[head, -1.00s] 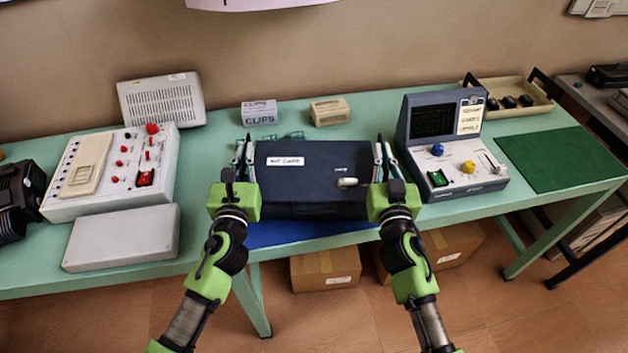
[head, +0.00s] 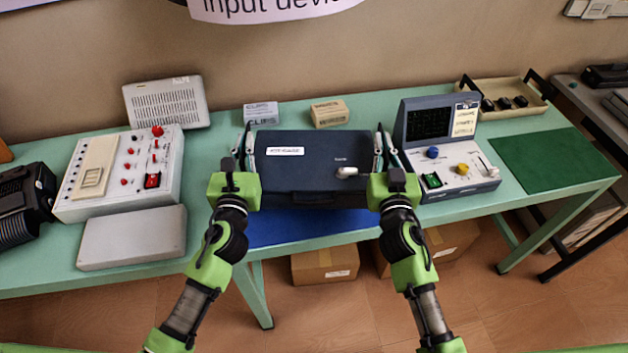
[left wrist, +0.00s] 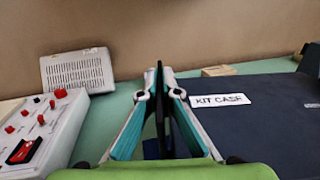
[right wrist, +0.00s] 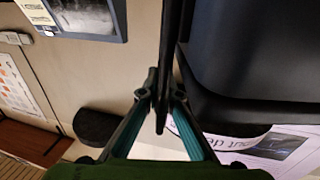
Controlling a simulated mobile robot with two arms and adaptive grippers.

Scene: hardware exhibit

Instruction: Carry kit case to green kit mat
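The kit case (head: 315,175), dark blue with a white label and a light latch, is level between my two grippers above a blue mat (head: 300,231). It appears lifted slightly, though its underside is hidden. My left gripper (head: 246,150) is at its left side; in the left wrist view its fingers (left wrist: 160,95) close on a thin black upright handle beside the case (left wrist: 265,115). My right gripper (head: 380,150) is at its right side; in the right wrist view its fingers (right wrist: 157,100) close on a similar black strip. The green kit mat (head: 555,160) lies bare at the table's right end.
A blue-grey console (head: 445,150) with a raised screen stands between the case and the green mat. A tan tray (head: 515,95) with black parts is behind the mat. Small boxes (head: 329,113) stand behind the case. A white control panel (head: 120,175) is at left.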

